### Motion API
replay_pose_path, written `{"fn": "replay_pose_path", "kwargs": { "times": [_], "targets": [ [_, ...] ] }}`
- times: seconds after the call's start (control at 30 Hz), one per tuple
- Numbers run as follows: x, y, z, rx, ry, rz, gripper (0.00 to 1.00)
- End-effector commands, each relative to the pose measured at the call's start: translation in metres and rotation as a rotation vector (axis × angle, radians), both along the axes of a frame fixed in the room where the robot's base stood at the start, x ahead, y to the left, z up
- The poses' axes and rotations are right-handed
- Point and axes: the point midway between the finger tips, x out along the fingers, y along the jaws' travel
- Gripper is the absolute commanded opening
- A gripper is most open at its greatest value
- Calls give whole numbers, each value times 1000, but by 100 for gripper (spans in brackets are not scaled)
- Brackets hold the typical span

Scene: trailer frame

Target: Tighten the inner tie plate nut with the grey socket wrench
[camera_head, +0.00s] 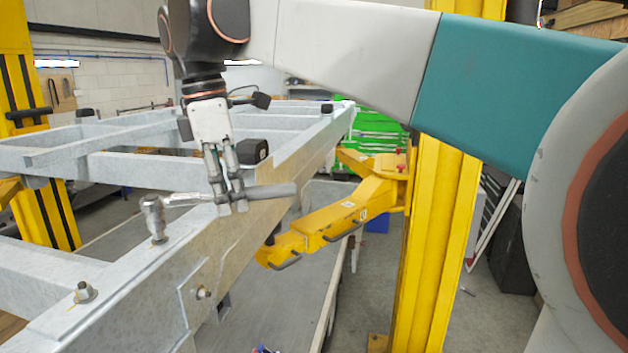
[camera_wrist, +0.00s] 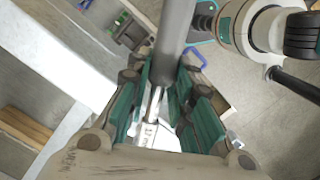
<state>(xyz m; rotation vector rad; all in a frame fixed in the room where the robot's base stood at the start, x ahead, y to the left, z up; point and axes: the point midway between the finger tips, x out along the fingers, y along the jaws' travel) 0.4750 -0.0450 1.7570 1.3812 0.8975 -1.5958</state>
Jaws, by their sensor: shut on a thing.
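The grey socket wrench (camera_head: 270,191) lies roughly level above the galvanised trailer frame, its handle pointing right and its socket head (camera_head: 152,212) at the left end. The socket stands upright over a fastener on the frame's top face and appears seated on it; the nut itself is hidden. My gripper (camera_head: 229,203) points down and is shut on the wrench between head and handle end. In the wrist view, the wrench (camera_wrist: 175,40) runs between the green-padded fingers (camera_wrist: 167,110). Another nut (camera_head: 84,292) stands exposed on the frame nearer the camera.
A bolt (camera_head: 203,293) sticks out of the frame's side plate. A yellow lift arm (camera_head: 330,220) reaches from a yellow post (camera_head: 440,230) toward the frame's right side. Green cabinets (camera_head: 375,130) stand behind. The floor right of the frame is mostly open.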

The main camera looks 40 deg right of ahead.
Motion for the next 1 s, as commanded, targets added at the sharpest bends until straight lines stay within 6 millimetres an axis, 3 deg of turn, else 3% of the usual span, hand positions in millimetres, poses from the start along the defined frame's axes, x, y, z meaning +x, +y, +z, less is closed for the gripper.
{"fn": "replay_pose_path", "kwargs": {
  "times": [0.97,1.0],
  "targets": [
    [-2,0,-19,0,0,1,0],
    [-2,0,-19,0,0,1,14]
  ]
}}
